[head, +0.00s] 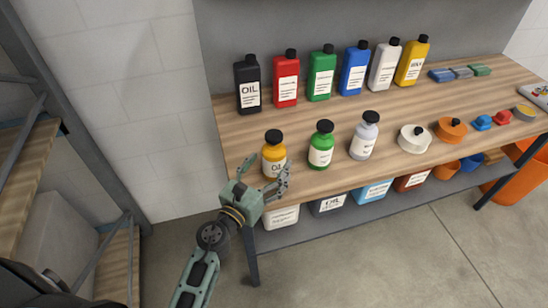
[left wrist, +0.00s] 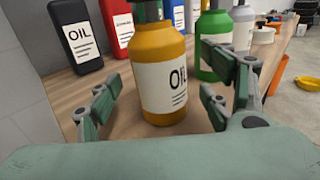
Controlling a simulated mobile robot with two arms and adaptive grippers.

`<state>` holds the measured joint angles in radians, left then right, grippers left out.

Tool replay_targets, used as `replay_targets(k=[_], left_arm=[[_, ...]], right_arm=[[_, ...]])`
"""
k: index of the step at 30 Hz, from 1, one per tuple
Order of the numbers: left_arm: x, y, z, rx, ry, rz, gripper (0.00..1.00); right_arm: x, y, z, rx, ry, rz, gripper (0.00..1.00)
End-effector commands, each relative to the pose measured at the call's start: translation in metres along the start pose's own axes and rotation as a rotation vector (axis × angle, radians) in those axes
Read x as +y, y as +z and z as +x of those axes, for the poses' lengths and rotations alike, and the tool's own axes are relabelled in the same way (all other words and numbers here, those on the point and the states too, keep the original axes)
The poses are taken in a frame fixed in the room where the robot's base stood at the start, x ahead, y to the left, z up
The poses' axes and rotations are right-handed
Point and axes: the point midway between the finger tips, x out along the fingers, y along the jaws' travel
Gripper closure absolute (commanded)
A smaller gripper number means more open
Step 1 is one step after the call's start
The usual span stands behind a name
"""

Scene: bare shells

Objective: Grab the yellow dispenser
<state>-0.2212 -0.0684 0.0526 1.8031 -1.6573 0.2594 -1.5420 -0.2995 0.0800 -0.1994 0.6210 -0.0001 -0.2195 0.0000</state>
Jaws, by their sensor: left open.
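A yellow bottle with a black cap, the yellow dispenser (head: 273,153), stands upright at the front left of the wooden table. Its white label reads "OIL" in the left wrist view (left wrist: 159,49). My left gripper (head: 267,178) is open at the table's front edge, just in front of the bottle. In the left wrist view its two fingers (left wrist: 168,112) stand apart on either side of the bottle, with gaps visible between them and it. The gripper hides part of the bottle's base in the head view. My right gripper is not in view.
A green bottle (head: 321,145) and a white bottle (head: 364,136) stand to the right. A black oil canister (head: 248,84) and several coloured canisters line the back. A lower shelf (head: 296,234) holds boxes. A shelving rack (head: 28,165) stands left.

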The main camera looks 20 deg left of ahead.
Motion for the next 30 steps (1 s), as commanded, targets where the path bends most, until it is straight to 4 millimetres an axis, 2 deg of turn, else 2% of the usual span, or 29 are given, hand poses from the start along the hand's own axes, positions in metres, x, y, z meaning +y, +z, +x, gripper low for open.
replay_targets(k=[1,6,16,30], left_arm=[[0.000,0.008,0.009,-0.003,0.001,-0.002,0.27],[0.001,0.006,0.031,-0.001,0.002,-0.003,0.27],[0.001,0.004,0.036,0.000,0.001,-0.003,0.28],[0.001,0.004,0.036,0.000,0.002,-0.003,0.69]], right_arm=[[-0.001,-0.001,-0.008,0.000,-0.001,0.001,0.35],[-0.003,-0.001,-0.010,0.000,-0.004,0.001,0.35],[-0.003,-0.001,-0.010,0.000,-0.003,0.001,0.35],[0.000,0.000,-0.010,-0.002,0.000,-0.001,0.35]])
